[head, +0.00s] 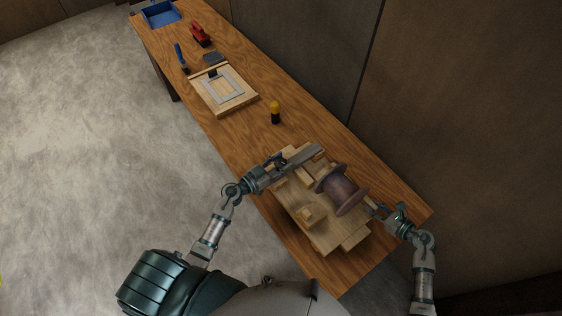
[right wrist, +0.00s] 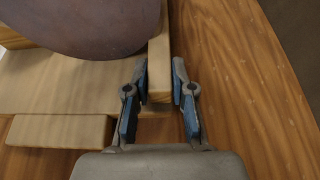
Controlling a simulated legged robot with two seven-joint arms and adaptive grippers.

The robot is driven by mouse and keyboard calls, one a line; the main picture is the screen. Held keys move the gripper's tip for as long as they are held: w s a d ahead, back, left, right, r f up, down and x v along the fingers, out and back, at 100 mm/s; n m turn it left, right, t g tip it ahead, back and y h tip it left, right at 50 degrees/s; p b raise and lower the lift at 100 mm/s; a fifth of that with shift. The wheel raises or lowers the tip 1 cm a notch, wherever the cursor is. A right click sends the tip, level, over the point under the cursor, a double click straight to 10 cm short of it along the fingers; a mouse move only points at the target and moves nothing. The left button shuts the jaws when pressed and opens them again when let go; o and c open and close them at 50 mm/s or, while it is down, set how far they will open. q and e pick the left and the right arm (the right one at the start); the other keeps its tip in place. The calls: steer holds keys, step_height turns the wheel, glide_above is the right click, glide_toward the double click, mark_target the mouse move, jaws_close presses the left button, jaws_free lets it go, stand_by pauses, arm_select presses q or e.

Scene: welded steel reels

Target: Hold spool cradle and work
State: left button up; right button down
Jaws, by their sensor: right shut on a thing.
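A brownish-purple steel reel (head: 341,189) sits tilted in a pale wooden spool cradle (head: 330,238) at the near end of the bench. The reel's round flange (right wrist: 85,22) also shows in the right wrist view. My right gripper (right wrist: 160,80) is shut on an upright wooden strip (right wrist: 158,52) at the cradle's edge, one finger on each side. In the head view my right gripper (head: 374,206) is right of the reel. My left gripper (head: 277,162) is at the cradle's far left side, against a long grey tool (head: 305,155). Its finger closure is too small to tell.
Farther along the wooden bench (head: 238,133) are a yellow-and-black upright item (head: 275,112), a wooden board with a grey frame (head: 224,91), a red tool (head: 200,34), a blue-handled tool (head: 180,56) and a blue bin (head: 161,14). A wall runs close behind the bench.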

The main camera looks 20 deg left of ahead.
arm_select(q)
steer(key=shift+w+a+m+g+h, duration=0.15)
steer(key=shift+m+g+h, duration=0.15)
steer(key=shift+m+h, duration=0.15)
steer(key=m+g+h, duration=0.2)
steer(key=h, duration=0.1)
steer(key=m+g+h, duration=0.2)
steer(key=g, duration=0.1)
steer(key=m+g+h, duration=0.1)
steer(key=m+g, duration=0.1)
steer(key=g, duration=0.1)
steer(key=shift+m+h, duration=0.25)
steer(key=shift+h, duration=0.1)
steer(key=m+g+h, duration=0.1)
steer(key=m+g, duration=0.2)
steer(key=g, duration=0.2)
steer(key=shift+s+f+m+g, duration=0.1)
steer(key=shift+s+m+g, duration=0.1)
steer(key=shift+m+g, duration=1.75)
steer(key=shift+n+g, duration=0.25)
steer(key=shift+g, duration=0.4)
steer(key=o, duration=1.2)
